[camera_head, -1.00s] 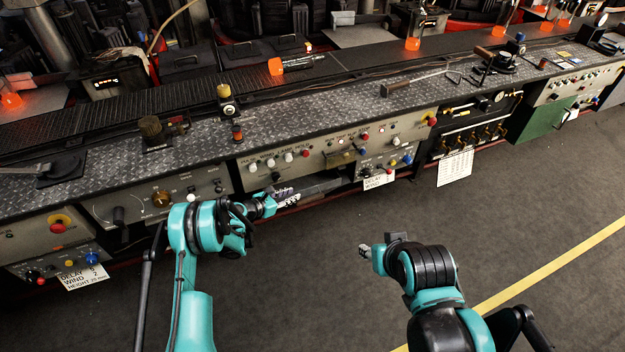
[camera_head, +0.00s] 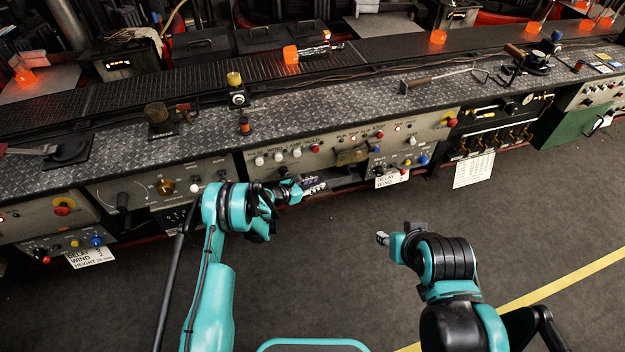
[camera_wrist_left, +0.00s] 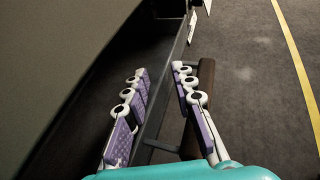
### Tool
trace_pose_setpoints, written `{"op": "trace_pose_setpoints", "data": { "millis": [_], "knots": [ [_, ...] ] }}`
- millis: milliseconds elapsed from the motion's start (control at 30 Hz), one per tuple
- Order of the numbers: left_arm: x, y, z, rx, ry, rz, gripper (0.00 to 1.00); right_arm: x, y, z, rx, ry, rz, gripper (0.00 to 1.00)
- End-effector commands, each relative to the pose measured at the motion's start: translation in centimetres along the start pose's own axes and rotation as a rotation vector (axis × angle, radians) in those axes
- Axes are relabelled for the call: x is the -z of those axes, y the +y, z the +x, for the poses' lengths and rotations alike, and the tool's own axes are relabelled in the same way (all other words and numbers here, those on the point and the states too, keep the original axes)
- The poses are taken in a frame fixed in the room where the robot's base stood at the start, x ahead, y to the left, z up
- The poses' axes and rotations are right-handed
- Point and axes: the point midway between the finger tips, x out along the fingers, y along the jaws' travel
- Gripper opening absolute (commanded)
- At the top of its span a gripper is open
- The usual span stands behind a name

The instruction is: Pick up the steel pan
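I cannot make out the steel pan for certain. A dark flat round piece (camera_head: 70,148) lies on the bench at the far left in the head view; I cannot tell whether it is a pan. My left gripper (camera_head: 314,187) is low at the front of the control panels. In the left wrist view, its purple-and-white fingers (camera_wrist_left: 162,92) stand apart. A brown bar (camera_wrist_left: 206,75) runs beside and behind the right-hand finger, and a dark grey bar shows through the gap. No contact is clear. My right gripper (camera_head: 383,239) is over the open floor, apart from the bench; its fingers are too small to read.
The long metal-topped bench (camera_head: 320,105) with knobs and buttons crosses the view. A long-handled tool (camera_head: 435,80) lies on it, and a glowing orange piece (camera_head: 290,54) stands behind. A white notice (camera_head: 474,170) hangs at the front. The grey floor (camera_head: 545,220) is clear.

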Motion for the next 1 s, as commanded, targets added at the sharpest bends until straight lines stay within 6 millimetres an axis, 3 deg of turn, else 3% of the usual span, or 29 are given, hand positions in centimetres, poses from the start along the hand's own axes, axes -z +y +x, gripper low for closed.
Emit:
{"op": "trace_pose_setpoints", "data": {
  "millis": [33, 100, 133, 1000],
  "knots": [
    [-0.01, -0.01, 0.00, 0.000, 0.000, 0.000, 0.20, -0.01, 0.00, 0.00, 0.000, 0.000, 0.000, 0.40],
    [-0.01, -0.01, 0.00, 0.000, 0.000, 0.000, 0.02, 0.00, 0.00, 0.00, 0.000, 0.000, 0.000, 0.40],
    [-0.01, -0.01, 0.00, 0.000, 0.000, 0.000, 0.00, 0.00, 0.00, 0.00, 0.000, 0.000, 0.000, 0.40],
    [-0.09, 0.61, -0.06, 0.001, 0.003, 0.003, 0.00, -0.01, 0.00, 0.02, 0.000, 0.000, 0.000, 0.40]
  ]
}}
